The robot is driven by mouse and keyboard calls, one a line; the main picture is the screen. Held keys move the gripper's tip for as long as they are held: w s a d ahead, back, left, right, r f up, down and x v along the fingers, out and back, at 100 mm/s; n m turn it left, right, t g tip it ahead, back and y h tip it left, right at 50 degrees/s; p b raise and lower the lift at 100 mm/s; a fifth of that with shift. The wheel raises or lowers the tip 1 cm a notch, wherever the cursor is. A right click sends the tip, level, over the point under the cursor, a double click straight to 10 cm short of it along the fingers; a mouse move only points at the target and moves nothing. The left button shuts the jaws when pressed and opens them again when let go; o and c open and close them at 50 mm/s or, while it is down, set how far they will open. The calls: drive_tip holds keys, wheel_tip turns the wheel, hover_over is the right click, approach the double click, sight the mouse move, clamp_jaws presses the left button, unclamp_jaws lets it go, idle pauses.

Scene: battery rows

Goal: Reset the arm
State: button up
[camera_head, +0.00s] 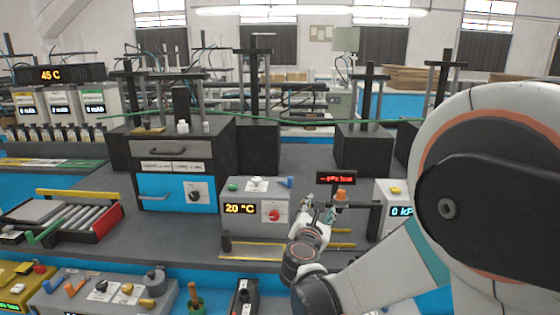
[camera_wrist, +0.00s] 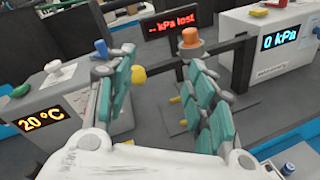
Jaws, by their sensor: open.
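My gripper (camera_wrist: 160,100) is open in the wrist view, its teal-padded fingers spread apart with nothing held between them. In the head view my gripper (camera_head: 318,210) is small and partly hidden by my wrist, in front of the stand with the orange knob. My arm reaches in from the right side of the head view. The fingers point towards the orange knob (camera_wrist: 190,37) and a yellow ball-shaped part (camera_wrist: 138,75), which shows between the fingers. I cannot tell how far away these are.
A grey box reading 20 °C (camera_head: 252,215) stands left of my gripper, and a box reading 0 kPa (camera_head: 392,192) stands right. A red-lettered display (camera_head: 337,178) is behind. A blue-fronted cabinet (camera_head: 165,190) and a roller tray (camera_head: 70,212) stand further left. Grey worktop lies between.

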drive_tip(key=s+d+r+m+g+h, duration=0.1)
drive_tip(key=s+d+r+m+g, duration=0.15)
drive_tip(key=s+d+m, duration=0.35)
drive_tip(key=s+d+r+m+g+h, duration=0.1)
drive_tip(key=s+d+r+m, duration=0.1)
drive_tip(key=d+r+m, duration=0.45)
drive_tip(key=s+f+m+g+y+b, duration=0.1)
drive_tip(key=s+f+m, duration=0.3)
drive_tip(key=s, duration=0.4)
drive_tip(key=s+a+f+m+g+y+b, duration=0.1)
drive_tip(key=s+f+m+g+y, duration=0.1)
drive_tip(key=s+m, duration=0.4)
drive_tip(key=s+a+f+m+g+y+b, duration=0.1)
drive_tip(key=s+f+m, duration=0.4)
drive_tip(key=s, duration=0.7)
drive_tip(key=shift+f+g+y, duration=0.85)
drive_tip(key=shift+f+y, duration=0.1)
drive_tip(key=shift+y, duration=0.25)
